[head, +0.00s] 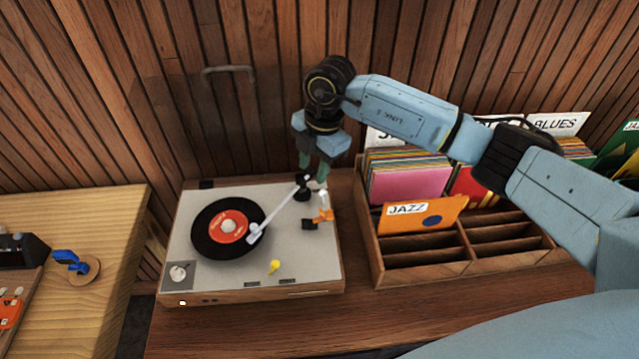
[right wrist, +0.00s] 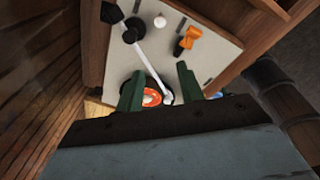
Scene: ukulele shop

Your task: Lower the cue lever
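The turntable (head: 190,215) stands on the bench with a black record (head: 205,237) with a red label on its platter. The white tonearm (head: 277,211) reaches from its black pivot to the record, its head over the label's right side. An orange lever (head: 324,214), apparently the cue lever, stands at the deck's right with a black part beside it. It also shows in the right wrist view (right wrist: 193,35). My right gripper (head: 313,172) is open and empty above the deck's back, near the tonearm pivot; in the right wrist view its green fingers (right wrist: 159,88) are apart. My left gripper is not in view.
A wooden record crate (head: 377,262) stands close on the right. A wooden table (head: 110,210) is at the left. A wood-slat wall (head: 130,80) is behind.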

